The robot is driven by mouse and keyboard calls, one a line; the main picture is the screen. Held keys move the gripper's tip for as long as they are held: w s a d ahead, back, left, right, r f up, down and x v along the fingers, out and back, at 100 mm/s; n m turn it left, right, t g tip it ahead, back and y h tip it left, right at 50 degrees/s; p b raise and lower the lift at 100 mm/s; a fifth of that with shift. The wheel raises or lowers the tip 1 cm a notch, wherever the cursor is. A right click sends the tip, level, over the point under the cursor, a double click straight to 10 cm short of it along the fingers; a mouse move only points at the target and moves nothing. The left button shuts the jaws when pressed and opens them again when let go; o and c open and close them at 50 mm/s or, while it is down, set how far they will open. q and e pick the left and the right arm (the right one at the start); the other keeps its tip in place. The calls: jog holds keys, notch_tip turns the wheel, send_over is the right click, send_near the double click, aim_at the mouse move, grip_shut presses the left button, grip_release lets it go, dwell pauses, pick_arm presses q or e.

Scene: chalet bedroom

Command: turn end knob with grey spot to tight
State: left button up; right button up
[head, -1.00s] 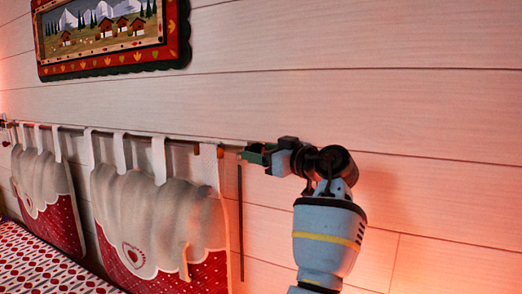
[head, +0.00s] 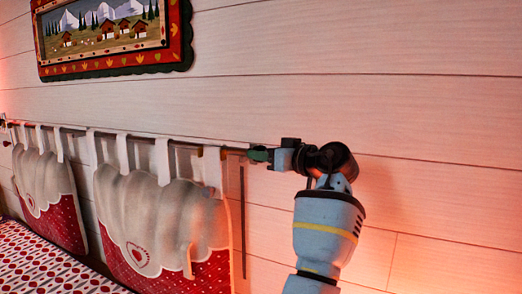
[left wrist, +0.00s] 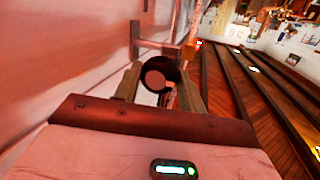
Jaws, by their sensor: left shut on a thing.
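The end knob (left wrist: 171,71) is a dark round cap in the left wrist view, with a paler round spot (left wrist: 154,79) on its end face. The spot looks pinkish grey in the warm light. My left gripper (left wrist: 160,82) is shut on the knob, one finger on each side. In the head view my left gripper (head: 258,154) is at the right end of the curtain rod (head: 235,150), and its fingers mostly hide the knob there. My right gripper is in neither view.
Fabric hangings (head: 160,215) with red, heart-marked lower parts hang by loops from the rod along the plank wall (head: 400,60). A thin dark rod (head: 242,220) hangs below the gripper. A framed picture (head: 110,35) is above. The wall to the right is clear.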

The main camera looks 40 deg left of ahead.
pick_arm(q)
jog(key=shift+r+m, duration=0.1)
jog(key=shift+m, duration=0.2)
jog(key=o, duration=1)
jog(key=shift+c, duration=0.2)
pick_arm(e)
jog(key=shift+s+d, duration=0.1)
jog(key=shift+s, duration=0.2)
pick_arm(q)
jog(key=d+b, duration=0.1)
jog(key=d, duration=0.6)
jog(key=shift+d+r, duration=0.3)
jog(key=shift+d, duration=0.1)
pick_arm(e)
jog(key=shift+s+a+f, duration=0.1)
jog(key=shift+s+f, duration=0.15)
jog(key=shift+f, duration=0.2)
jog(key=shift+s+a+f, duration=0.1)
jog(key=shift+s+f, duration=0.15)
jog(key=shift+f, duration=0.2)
